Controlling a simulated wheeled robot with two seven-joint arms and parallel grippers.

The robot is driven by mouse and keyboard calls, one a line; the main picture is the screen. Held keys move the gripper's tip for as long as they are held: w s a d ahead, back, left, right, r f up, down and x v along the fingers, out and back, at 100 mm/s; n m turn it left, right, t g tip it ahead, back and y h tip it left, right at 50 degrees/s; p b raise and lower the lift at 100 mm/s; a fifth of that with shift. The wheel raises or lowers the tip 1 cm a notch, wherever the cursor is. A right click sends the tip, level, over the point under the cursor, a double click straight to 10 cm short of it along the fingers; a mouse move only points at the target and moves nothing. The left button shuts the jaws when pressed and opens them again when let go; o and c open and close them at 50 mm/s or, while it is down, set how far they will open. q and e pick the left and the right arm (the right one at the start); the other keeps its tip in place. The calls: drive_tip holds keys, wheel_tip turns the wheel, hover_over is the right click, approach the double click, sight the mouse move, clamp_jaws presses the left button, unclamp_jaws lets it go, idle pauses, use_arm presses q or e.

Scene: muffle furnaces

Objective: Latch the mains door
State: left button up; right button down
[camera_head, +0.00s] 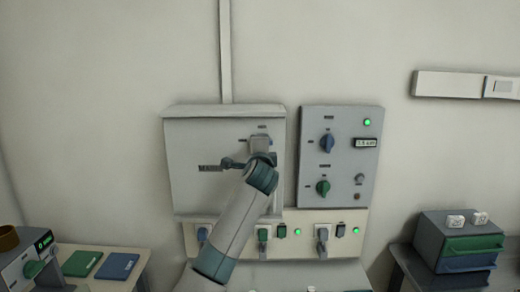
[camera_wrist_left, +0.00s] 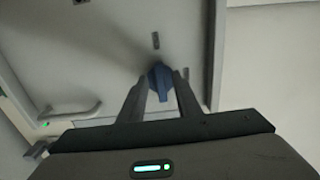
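The grey mains door (camera_head: 190,180) is the front of a wall cabinet at the middle of the head view and looks closed or nearly so. It carries a partly covered "MAINS" label. My left gripper (camera_head: 243,161) is at the right part of the door. My wrist hides the latch knob in the head view. In the left wrist view the blue knob (camera_wrist_left: 160,80) sits between the two fingertips of my left gripper (camera_wrist_left: 160,84), its grip pointing down. The fingers are apart, one on each side; firm contact cannot be told. My right gripper is not in view.
A control panel (camera_head: 342,175) with blue and green knobs is right of the cabinet. Below is a strip (camera_head: 345,220) with sockets and green lights. A door handle (camera_wrist_left: 70,110) shows in the left wrist view. Side tables hold a drawer unit (camera_head: 455,245) and folders (camera_head: 98,264).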

use_arm(q)
drive_tip(key=shift+s, duration=0.2)
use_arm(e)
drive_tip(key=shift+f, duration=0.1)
